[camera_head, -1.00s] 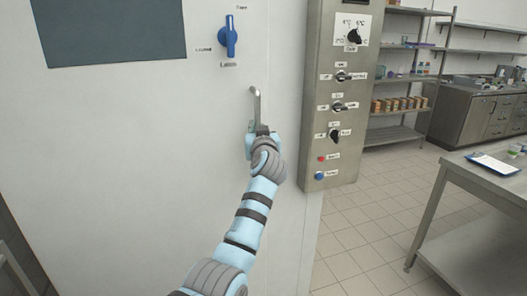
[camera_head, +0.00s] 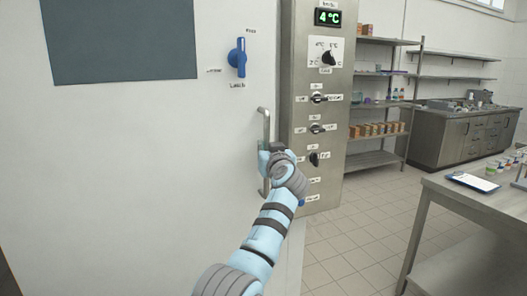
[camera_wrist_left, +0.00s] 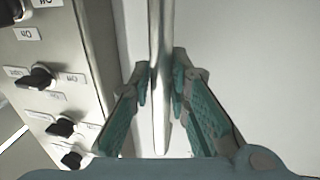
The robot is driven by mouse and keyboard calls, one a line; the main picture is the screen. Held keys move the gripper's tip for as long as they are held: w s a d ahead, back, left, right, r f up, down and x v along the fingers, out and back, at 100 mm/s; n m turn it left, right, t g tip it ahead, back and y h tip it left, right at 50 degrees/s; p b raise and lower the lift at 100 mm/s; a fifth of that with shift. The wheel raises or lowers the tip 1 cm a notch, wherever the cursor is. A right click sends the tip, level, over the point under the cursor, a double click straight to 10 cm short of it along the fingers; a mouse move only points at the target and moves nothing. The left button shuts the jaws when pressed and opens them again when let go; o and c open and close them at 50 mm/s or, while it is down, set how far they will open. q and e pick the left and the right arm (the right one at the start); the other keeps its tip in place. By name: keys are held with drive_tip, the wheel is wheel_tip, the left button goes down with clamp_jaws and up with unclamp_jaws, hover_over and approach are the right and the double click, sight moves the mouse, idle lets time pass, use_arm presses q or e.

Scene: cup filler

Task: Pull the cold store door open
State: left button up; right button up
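The cold store door (camera_head: 110,170) is the large white panel filling the left of the head view. Its upright metal bar handle (camera_head: 266,125) is near the right edge and also shows in the wrist view (camera_wrist_left: 160,30). My left gripper (camera_head: 266,168) is at the handle's lower part. In the wrist view its teal fingers (camera_wrist_left: 161,85) lie on both sides of the bar and appear closed on it. A blue latch knob (camera_head: 238,57) above the handle stands upright. My right gripper is not in view.
A steel control panel (camera_head: 318,150) with black knobs and a green 4°C display (camera_head: 328,17) stands close right of the handle. A steel table (camera_head: 470,200) is at the right. Shelves (camera_head: 375,160) and a counter (camera_head: 465,135) stand behind. Tiled floor (camera_head: 350,240) between is clear.

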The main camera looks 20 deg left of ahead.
use_arm(q)
drive_tip(key=shift+o, duration=1.4)
drive_tip(key=shift+w+f, duration=0.15)
drive_tip(key=v, duration=0.7)
drive_tip(key=shift+s+d, duration=0.2)
drive_tip(key=shift+s, duration=0.1)
